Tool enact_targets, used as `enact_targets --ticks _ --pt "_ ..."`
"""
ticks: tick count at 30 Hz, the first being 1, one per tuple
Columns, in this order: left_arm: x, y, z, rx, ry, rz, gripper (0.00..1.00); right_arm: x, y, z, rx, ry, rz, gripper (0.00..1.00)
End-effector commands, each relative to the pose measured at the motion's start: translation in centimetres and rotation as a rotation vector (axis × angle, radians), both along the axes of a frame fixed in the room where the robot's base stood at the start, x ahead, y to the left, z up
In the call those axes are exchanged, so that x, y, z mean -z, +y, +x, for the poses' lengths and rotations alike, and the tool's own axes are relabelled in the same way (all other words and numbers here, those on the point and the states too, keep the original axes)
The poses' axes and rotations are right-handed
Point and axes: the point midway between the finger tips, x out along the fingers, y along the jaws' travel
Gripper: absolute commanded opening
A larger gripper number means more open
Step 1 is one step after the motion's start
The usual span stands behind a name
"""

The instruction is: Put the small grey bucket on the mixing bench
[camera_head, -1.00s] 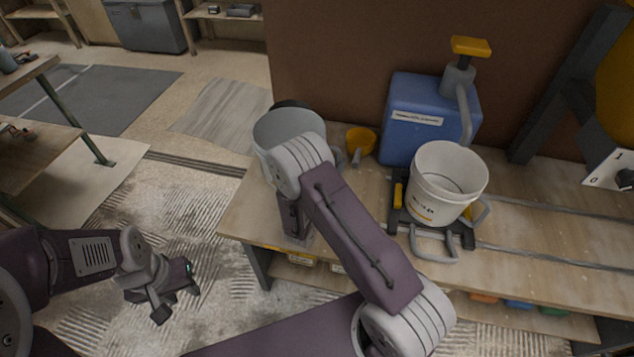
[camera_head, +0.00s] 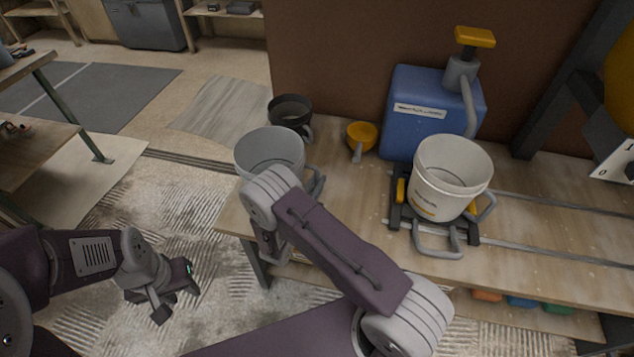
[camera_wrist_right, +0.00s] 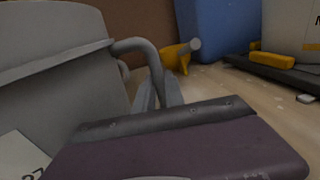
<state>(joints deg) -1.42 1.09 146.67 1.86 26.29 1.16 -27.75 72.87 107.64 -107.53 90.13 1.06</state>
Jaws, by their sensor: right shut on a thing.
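The small grey bucket (camera_head: 268,150) is upright at the left end of the mixing bench (camera_head: 345,205) in the head view. My right arm covers its lower part, so I cannot tell whether it touches the bench top. In the right wrist view the bucket (camera_wrist_right: 55,65) fills the left side, with part of a label showing. My right gripper (camera_wrist_right: 157,95) is shut on the bucket's grey side handle (camera_wrist_right: 150,58). My left gripper (camera_head: 175,293) is open and empty, low over the floor at the left.
A black container (camera_head: 291,112) and a yellow scoop (camera_head: 361,138) stand behind the bucket. A blue canister (camera_head: 420,125) is at the bench's back. A white bucket (camera_head: 448,185) sits on a dark stand (camera_head: 408,238) to the right. Bench top between is clear.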

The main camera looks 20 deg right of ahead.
Motion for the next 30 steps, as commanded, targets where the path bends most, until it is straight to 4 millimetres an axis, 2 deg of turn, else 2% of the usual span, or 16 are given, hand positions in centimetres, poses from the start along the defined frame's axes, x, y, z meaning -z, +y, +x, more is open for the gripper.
enact_targets --ticks 2,3,5,17,30 --pt "0.3 0.0 0.0 0.0 0.0 0.0 0.36 0.4 0.0 0.0 0.0 -0.002 0.001 0.0" --pt "0.2 0.0 0.0 0.0 0.0 0.0 0.36 0.3 0.0 0.0 0.0 0.0 0.0 0.22" --pt "0.2 0.0 0.0 0.0 0.0 0.0 0.36 0.3 0.0 0.0 0.0 0.0 0.0 0.36" --pt "-0.2 0.0 0.0 0.0 0.0 0.0 0.36 -0.1 0.4 -0.3 -0.002 0.001 0.0 0.36" --pt "-1.2 0.0 0.0 0.0 0.0 0.0 0.36 -0.1 7.2 -7.2 -0.006 0.001 0.001 0.36"
